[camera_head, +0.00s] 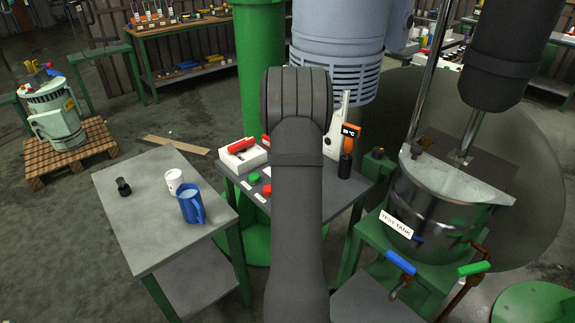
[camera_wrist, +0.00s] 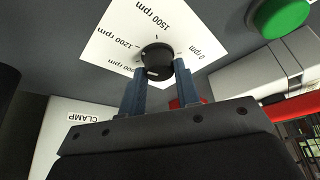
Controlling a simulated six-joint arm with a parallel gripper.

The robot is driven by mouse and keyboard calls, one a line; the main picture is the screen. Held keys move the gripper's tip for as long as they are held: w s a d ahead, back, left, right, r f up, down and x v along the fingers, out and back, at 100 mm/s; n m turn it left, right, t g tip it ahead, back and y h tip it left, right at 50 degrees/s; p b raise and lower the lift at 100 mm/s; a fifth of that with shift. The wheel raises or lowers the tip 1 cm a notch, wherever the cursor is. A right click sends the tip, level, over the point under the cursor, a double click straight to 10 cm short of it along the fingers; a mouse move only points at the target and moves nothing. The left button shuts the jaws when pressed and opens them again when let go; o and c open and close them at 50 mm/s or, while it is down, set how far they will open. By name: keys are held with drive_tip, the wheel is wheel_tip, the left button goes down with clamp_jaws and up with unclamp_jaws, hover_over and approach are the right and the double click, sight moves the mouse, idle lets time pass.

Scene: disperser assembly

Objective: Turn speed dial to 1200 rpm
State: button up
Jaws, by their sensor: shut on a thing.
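The black speed dial (camera_wrist: 155,58) sits at the middle of a white scale plate (camera_wrist: 108,44) in the wrist view. The plate reads 0 rpm, 1200 rpm, 1500 rpm and another rpm mark that is partly hidden. My gripper (camera_wrist: 158,74) has its two blue-grey fingers on either side of the dial, shut on it. I cannot tell clearly which mark the dial's pointer faces. In the head view my own arm hides the dial and the gripper.
A green button (camera_wrist: 280,14) and a CLAMP label (camera_wrist: 86,115) are near the dial. In the head view, a steel test tank (camera_head: 430,215) stands right of the control table. A side table (camera_head: 150,235) at left holds a blue jug (camera_head: 190,205) and a white cup (camera_head: 174,180).

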drive_tip(key=shift+m, duration=0.4)
drive_tip(key=o, duration=1)
drive_tip(key=shift+c, duration=0.2)
drive_tip(key=v, duration=1.7)
drive_tip(key=shift+s+a, duration=0.2)
drive_tip(key=shift+s, duration=0.05)
drive_tip(key=x, duration=1.7)
drive_tip(key=shift+w+d, duration=0.15)
drive_tip(key=shift+w, duration=0.1)
